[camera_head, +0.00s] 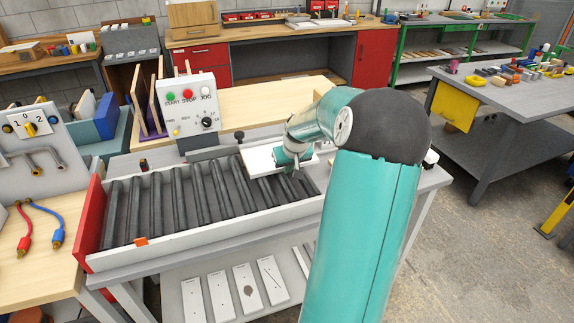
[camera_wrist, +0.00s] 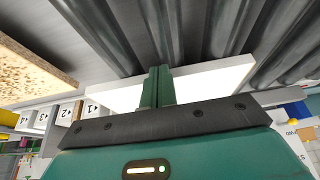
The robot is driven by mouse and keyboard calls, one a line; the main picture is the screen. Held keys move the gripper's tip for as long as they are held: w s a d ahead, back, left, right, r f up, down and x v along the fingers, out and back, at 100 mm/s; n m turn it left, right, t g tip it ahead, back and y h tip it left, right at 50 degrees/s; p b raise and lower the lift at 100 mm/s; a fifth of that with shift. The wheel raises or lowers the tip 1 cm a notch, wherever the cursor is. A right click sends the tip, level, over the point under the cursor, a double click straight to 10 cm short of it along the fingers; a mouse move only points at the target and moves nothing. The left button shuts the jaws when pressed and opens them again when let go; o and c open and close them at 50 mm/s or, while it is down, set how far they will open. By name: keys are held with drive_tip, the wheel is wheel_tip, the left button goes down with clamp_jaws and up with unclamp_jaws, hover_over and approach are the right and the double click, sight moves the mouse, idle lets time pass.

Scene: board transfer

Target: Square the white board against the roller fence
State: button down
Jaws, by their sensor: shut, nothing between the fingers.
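The white board (camera_head: 258,160) lies at the right part of the roller bed (camera_head: 190,195), near its back edge. It is partly hidden by my gripper and arm. A dark bar (camera_head: 212,153) runs along the back of the rollers left of the board; I cannot tell whether this is the fence. My gripper (camera_head: 294,168) is low at the board's right part. In the wrist view my fingers (camera_wrist: 158,85) are shut and empty, in front of the board (camera_wrist: 210,85). I cannot tell whether they touch it.
A control box (camera_head: 188,104) with buttons stands behind the conveyor. A white front wall (camera_head: 215,233) with an orange clip (camera_head: 141,241) and a red end plate (camera_head: 90,222) border the rollers. Rollers left of the board are clear. Several white boards (camera_head: 218,296) lie on the lower shelf.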

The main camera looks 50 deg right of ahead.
drive_tip(key=shift+s+a, duration=0.3)
drive_tip(key=shift+s, duration=0.25)
drive_tip(key=shift+s+a, duration=0.25)
drive_tip(key=shift+s, duration=0.25)
wheel_tip(320, 180, up, 7)
drive_tip(key=shift+a, duration=0.1)
idle(0.5)
drive_tip(key=w+a+r+n, duration=0.1)
drive_tip(key=a+r+n, duration=0.15)
drive_tip(key=a, duration=1.05)
drive_tip(key=a+r+n, duration=0.1)
drive_tip(key=a+r, duration=0.3)
drive_tip(key=a, duration=0.8)
drive_tip(key=s+a+n+y, duration=0.1)
drive_tip(key=s+a, duration=0.5)
drive_tip(key=a, duration=0.3)
drive_tip(key=s+a+r+n+t+y, duration=0.1)
drive_tip(key=s+a, duration=0.5)
drive_tip(key=a, duration=0.3)
drive_tip(key=shift+s+a+r+n, duration=0.2)
drive_tip(key=shift+s+a+n, duration=0.15)
